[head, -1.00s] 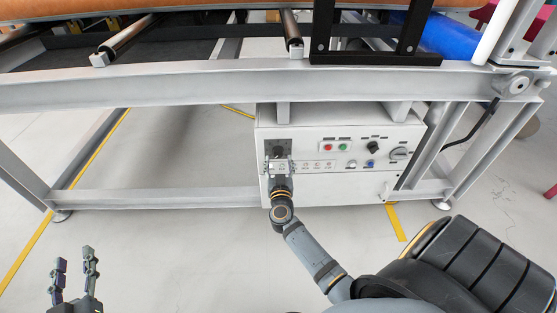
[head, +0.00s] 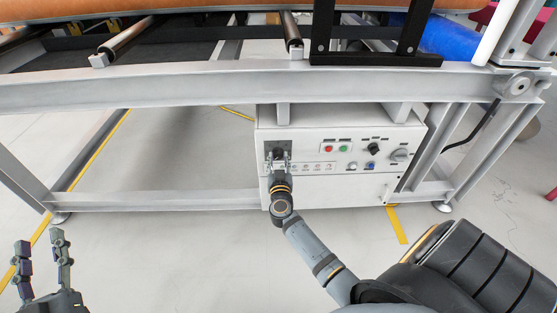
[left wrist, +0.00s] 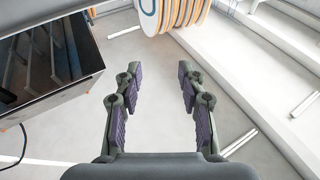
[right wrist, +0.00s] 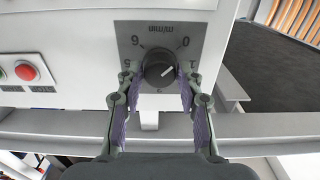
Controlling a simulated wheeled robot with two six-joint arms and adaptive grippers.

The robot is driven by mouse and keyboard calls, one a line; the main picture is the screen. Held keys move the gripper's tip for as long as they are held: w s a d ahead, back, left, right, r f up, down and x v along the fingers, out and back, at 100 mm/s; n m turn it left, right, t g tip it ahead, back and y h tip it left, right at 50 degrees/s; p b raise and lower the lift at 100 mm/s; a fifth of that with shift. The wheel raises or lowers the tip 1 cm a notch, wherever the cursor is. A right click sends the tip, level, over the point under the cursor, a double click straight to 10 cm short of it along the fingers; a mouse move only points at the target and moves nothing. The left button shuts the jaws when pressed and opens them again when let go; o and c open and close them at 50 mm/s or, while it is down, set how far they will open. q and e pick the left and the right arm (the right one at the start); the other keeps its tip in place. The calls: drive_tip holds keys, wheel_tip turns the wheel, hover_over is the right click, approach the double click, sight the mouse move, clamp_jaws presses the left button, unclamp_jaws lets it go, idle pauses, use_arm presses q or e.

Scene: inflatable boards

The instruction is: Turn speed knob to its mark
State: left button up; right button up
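The speed knob (right wrist: 159,70) is a round black dial on a dark grey plate (right wrist: 130,40) marked with numbers and m/min. The plate is upside down in the right wrist view. The knob's white line points up and right there, toward the side with 0 and 1. In the head view the plate (head: 270,147) is at the upper left of the white control box. My right gripper (head: 278,160) is in front of the knob, its fingers open on either side; I cannot tell whether they touch it. My left gripper (head: 40,250) is open and empty, low at left.
The white control box (head: 340,185) also carries red and green buttons (head: 328,149), a black selector (head: 373,149) and a grey rotary switch (head: 399,155). The grey frame beam (head: 180,85) runs above it. The floor left of the box is clear.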

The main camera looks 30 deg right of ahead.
drive_tip(key=c, duration=0.4)
